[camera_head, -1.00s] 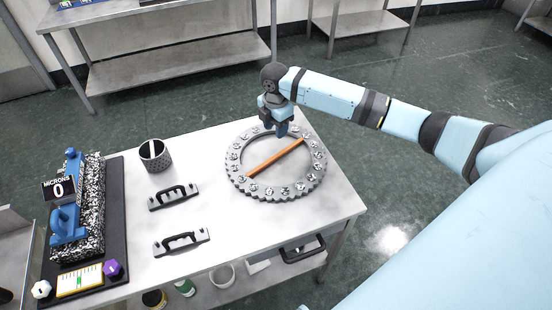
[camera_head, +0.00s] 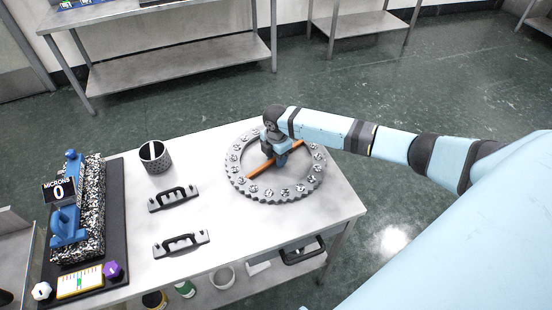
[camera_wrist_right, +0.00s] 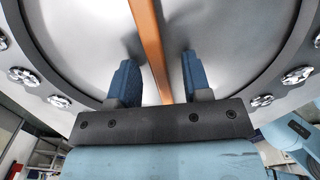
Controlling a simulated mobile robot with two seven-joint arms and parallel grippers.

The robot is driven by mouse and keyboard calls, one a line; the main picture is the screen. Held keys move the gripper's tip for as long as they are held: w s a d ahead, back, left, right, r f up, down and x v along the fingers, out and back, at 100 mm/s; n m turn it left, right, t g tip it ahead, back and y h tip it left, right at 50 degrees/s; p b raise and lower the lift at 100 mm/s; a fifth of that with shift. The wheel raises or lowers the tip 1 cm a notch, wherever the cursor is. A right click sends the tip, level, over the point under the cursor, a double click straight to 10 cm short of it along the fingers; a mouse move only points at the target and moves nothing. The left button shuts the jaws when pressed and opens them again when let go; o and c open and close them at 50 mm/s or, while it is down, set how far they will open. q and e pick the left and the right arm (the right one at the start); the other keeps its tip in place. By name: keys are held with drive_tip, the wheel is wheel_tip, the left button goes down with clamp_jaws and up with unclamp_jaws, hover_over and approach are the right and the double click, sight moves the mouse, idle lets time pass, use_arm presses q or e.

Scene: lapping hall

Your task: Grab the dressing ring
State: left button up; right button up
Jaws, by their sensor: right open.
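The dressing ring (camera_head: 288,193) is a large grey toothed ring with several silver studs, lying flat on the metal table. An orange-brown bar (camera_head: 262,170) spans its opening; the bar also shows in the right wrist view (camera_wrist_right: 150,45). My right gripper (camera_head: 282,161) is over the middle of the ring, above the bar. In the right wrist view its two blue fingers (camera_wrist_right: 157,80) are apart, one on each side of the bar, and not visibly touching it. The ring's rim (camera_wrist_right: 38,75) shows at both sides there. The gripper hides part of the bar in the head view. My left gripper is not in view.
Two black-handled plates (camera_head: 174,199) (camera_head: 181,243) and a dark cup (camera_head: 155,157) stand left of the ring. A speckled block (camera_head: 91,215) with blue gauges sits on a black mat at the far left. The table's right edge is close to the ring.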

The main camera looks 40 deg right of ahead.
clamp_jaws()
idle(1.3)
drive_tip(key=shift+w+r, duration=0.1)
